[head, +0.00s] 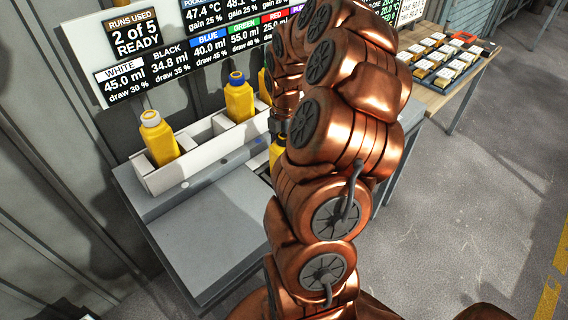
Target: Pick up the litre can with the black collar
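Several yellow litre cans are in view. One with a white collar (160,142) and one with a blue collar (239,100) stand in a white rack at the back of the grey bench. A third yellow can (264,90) stands further right, mostly hidden by my arm. Another yellow can (276,152) shows nearer the front, beside my arm; something dark is at its top, and I cannot tell whether it is a black collar or part of my gripper. A dark grey part of my gripper (277,124) shows just above this can. My arm hides the fingertips.
The white rack (190,160) runs along the back of the grey bench (205,240), whose front left top is bare. A display board (150,65) hangs behind. A wooden table (440,95) with a tray of small blocks stands right.

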